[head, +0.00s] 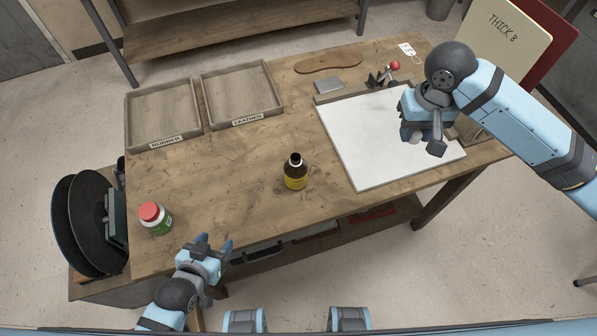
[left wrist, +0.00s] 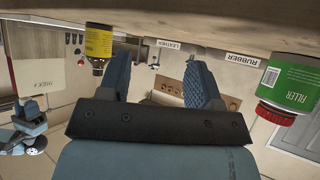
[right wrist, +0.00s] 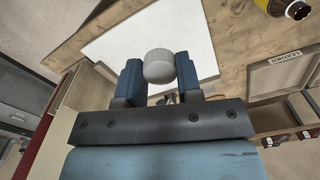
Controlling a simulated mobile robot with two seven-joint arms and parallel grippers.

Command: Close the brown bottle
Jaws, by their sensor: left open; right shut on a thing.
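The brown bottle (head: 295,177) stands upright on the wooden table, with a yellow label and an uncovered dark neck. It also shows upside down in the left wrist view (left wrist: 98,47), and partly at the top right of the right wrist view (right wrist: 284,7). My right gripper (head: 414,136) is shut on a grey-white ribbed cap (right wrist: 158,66), held above the white board, right of the bottle. My left gripper (head: 216,242) is open and empty at the table's front edge, left of and nearer than the bottle.
A green filler jar with a red lid (head: 154,218) stands at the front left. Rubber (head: 163,142) and leather (head: 248,119) trays lie at the back left. A white board (head: 370,155) covers the right. The table around the bottle is clear.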

